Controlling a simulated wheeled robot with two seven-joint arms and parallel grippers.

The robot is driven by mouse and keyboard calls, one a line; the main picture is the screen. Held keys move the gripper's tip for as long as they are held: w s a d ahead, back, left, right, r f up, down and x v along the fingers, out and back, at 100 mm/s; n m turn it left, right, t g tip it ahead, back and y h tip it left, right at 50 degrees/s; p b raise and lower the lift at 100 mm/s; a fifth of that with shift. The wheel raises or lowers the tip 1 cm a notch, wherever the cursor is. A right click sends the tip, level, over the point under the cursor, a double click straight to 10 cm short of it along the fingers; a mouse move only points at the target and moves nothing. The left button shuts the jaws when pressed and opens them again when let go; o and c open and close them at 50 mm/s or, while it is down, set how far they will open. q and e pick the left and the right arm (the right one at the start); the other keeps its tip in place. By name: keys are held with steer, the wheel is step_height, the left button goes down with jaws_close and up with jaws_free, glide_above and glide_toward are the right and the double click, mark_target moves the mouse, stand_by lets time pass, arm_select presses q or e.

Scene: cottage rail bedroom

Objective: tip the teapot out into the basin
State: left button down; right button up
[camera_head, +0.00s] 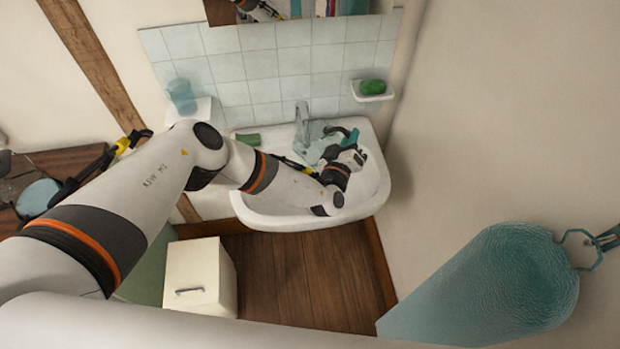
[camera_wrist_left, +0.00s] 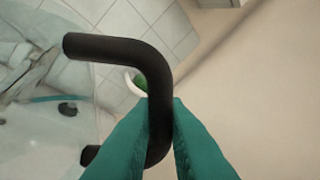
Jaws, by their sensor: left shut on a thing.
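My left gripper (camera_head: 346,136) is over the right part of the white basin (camera_head: 284,217). Its teal fingers (camera_wrist_left: 160,125) are shut on the black handle (camera_wrist_left: 122,47) of the teapot. The teapot's clear, bluish body (camera_head: 313,148) shows over the basin, left of the fingers and close to the tap (camera_head: 302,118). In the left wrist view the see-through body (camera_wrist_left: 40,135) fills the left side. My arm and wrist hide part of the basin. The spout, the exact tilt and any liquid cannot be made out. My right gripper is not in view.
A green soap (camera_head: 372,87) sits in a wall dish right of the tap. A green block (camera_head: 248,139) lies on the basin's back left rim. A bluish cup (camera_head: 181,96) stands on a small shelf. A teal towel (camera_head: 495,285) hangs at right; a white cabinet (camera_head: 200,275) stands below.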

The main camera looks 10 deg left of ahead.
arm_select(q)
steer(key=shift+s+d+f, duration=0.15)
steer(key=shift+d, duration=0.3)
steer(key=shift+d+f+m, duration=0.1)
steer(key=shift+d+m, duration=0.05)
steer(key=shift+m, duration=0.15)
steer(key=shift+d+f, duration=0.15)
steer(key=shift+f, duration=0.05)
steer(key=shift+s+d+m, duration=0.1)
steer(key=shift+d+m, duration=0.1)
steer(key=shift+m, duration=0.1)
stand_by(0.3)
steer(key=shift+a, duration=0.2)
steer(key=a+n, duration=0.1)
steer(key=w+a+r+n, duration=0.1)
steer(key=shift+a+r, duration=0.3)
steer(key=shift+a, duration=0.1)
steer(key=shift+a+r, duration=0.25)
